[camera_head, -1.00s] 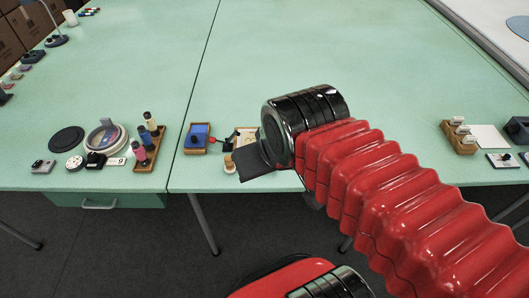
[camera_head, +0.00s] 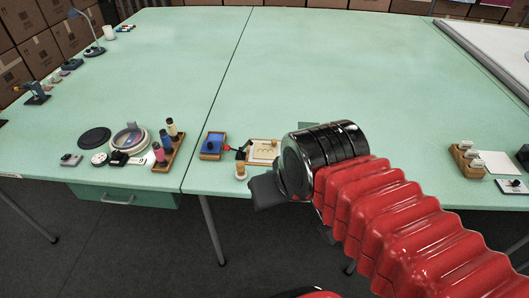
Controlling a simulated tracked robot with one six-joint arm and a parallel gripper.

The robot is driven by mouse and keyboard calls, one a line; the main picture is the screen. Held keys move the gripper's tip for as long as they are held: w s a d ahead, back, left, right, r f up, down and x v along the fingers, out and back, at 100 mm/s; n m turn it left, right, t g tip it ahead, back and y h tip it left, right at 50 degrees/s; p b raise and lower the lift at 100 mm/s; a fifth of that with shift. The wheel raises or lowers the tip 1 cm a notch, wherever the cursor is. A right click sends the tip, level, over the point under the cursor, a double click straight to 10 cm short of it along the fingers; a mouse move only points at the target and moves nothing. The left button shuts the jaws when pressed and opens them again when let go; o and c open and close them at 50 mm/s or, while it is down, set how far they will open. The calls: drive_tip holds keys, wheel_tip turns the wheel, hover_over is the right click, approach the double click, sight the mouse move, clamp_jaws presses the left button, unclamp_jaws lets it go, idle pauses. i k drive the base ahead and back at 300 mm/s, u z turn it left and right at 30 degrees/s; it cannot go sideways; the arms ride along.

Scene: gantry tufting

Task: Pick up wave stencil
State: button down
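A small light panel with a wave-like mark (camera_head: 263,151), perhaps the wave stencil, lies in a wooden frame near the front edge of the green table. Its right part is close to my wrist in the picture. My gripper (camera_head: 266,193) shows as a dark, blunt shape left of the shiny black wrist, at the table's front edge. It is in front of and below the panel in the picture. Its fingers cannot be made out, and nothing is seen held in it.
Left of the panel are a blue tray (camera_head: 212,146) and a small wooden-topped stamp (camera_head: 240,172). A bottle rack (camera_head: 171,151), a round dish (camera_head: 130,138) and a dark disc (camera_head: 95,137) stand further left. A card holder (camera_head: 467,160) stands right. The table's middle is clear.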

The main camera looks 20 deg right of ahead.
sight(262, 150)
drive_tip(key=z, duration=0.4)
drive_tip(key=i, duration=1)
drive_tip(key=k, duration=0.5)
drive_tip(key=u, duration=1.05)
